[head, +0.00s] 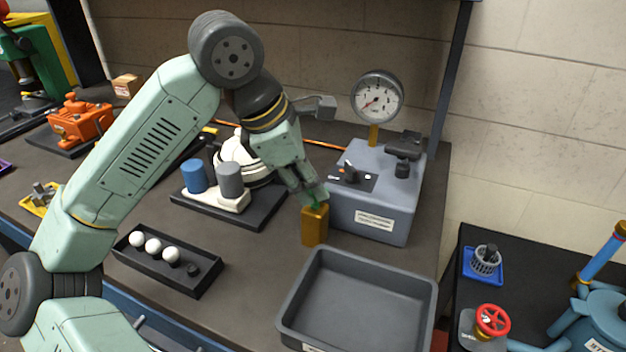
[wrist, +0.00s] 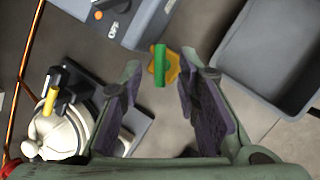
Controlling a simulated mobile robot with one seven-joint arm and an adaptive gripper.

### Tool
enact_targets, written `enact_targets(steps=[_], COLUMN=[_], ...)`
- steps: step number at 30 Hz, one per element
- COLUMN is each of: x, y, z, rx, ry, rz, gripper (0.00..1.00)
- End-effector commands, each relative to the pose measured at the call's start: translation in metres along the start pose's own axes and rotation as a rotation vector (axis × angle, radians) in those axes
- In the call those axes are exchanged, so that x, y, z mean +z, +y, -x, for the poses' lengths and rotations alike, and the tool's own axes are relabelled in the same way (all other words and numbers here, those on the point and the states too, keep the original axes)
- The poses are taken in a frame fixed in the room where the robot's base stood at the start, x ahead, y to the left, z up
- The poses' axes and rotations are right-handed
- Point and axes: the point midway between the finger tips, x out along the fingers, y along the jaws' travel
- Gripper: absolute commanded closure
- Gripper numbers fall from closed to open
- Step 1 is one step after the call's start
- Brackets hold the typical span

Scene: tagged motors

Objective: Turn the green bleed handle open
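The green bleed handle (wrist: 160,65) is a short bar on top of a brass block (wrist: 172,68), beyond and between my fingertips in the wrist view. In the head view the brass block (head: 314,228) stands upright at the front left of a grey gauge box, and only a little of the green handle (head: 316,205) shows at its top. My gripper (head: 312,197) is just above it, pointing down. In the wrist view my gripper (wrist: 158,84) is open with a wide gap. I cannot tell whether a finger touches the handle.
The grey gauge box (head: 375,192) with a round gauge (head: 377,98) stands close behind the block. A grey tray (head: 358,308) lies in front. A white motor (head: 240,155) on a dark base and a black tray with white balls (head: 168,262) are to the left.

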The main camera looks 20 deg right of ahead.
Motion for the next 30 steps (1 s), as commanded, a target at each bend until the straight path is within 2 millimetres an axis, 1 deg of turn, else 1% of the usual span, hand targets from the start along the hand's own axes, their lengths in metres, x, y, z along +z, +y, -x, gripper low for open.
enact_targets(steps=[3,6,10,16,27,29,30], x=[0.001,0.001,0.000,0.000,0.000,0.000,0.000], y=[0.000,0.000,0.000,0.000,0.000,0.001,0.001], z=[-0.014,-0.021,-0.024,-0.024,-0.024,-0.024,-0.024], rx=[-0.001,-0.001,0.001,0.001,0.001,0.002,0.002], ry=[-0.001,-0.001,-0.001,-0.001,-0.001,-0.001,-0.001], rz=[0.000,-0.001,-0.001,-0.001,0.000,0.000,0.000], gripper=[0.70,0.70,0.70,0.71,0.96,1.00,1.00])
